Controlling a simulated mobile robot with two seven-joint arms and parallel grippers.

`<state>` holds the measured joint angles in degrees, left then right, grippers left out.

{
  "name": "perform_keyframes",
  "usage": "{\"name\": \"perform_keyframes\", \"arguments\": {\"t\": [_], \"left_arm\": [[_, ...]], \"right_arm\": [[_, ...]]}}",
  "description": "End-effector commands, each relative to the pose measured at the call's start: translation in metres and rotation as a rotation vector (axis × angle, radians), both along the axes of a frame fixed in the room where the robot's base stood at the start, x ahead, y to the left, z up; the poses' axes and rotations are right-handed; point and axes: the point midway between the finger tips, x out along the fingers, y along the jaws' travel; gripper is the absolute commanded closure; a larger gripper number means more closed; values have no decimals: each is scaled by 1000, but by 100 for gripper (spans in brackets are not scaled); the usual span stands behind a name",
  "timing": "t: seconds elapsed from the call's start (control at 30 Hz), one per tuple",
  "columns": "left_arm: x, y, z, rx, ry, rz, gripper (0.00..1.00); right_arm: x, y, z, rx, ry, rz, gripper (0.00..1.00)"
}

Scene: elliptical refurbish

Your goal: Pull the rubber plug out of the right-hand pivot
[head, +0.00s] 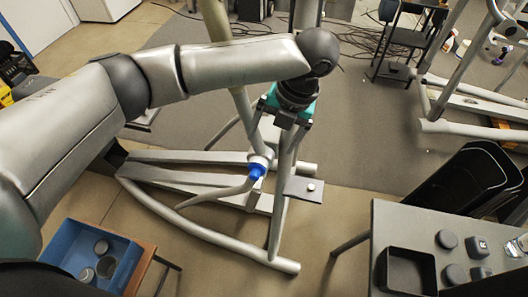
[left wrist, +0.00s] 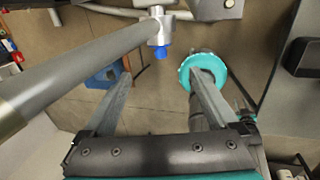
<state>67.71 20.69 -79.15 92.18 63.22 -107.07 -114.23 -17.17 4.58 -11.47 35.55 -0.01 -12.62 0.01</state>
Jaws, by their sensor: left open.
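A bright blue piece (head: 257,170), which looks like the rubber plug, sits at the light collar of a pivot (head: 261,157) on the elliptical's frame. In the left wrist view the blue plug (left wrist: 161,53) sticks out below a silver collar (left wrist: 160,28), just beyond the fingertips. My left gripper (head: 289,121) is above and to the right of the plug in the head view, apart from it. In the left wrist view the left gripper (left wrist: 157,78) is open, with nothing between its fingers. My right gripper is in neither view.
A grey tube (left wrist: 75,65) crosses the left wrist view close to the left finger. A blue bin (head: 67,250) with round parts stands at lower left. A grey table (head: 385,225) with a black tray (head: 388,277) and dark caps is at right. Other gym frames (head: 470,105) stand behind.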

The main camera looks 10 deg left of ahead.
Motion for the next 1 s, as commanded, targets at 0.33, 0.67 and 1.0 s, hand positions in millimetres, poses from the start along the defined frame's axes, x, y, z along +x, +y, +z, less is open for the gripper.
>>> {"name": "perform_keyframes", "arguments": {"t": [0.33, 0.67, 1.0], "left_arm": [[-1, 18, -65, 2, 3, 3, 7], [0, 32, -119, 1, 1, 2, 7], [0, 36, -136, -1, -1, 1, 7]], "right_arm": [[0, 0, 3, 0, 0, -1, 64], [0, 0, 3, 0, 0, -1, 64], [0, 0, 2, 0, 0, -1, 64]]}}
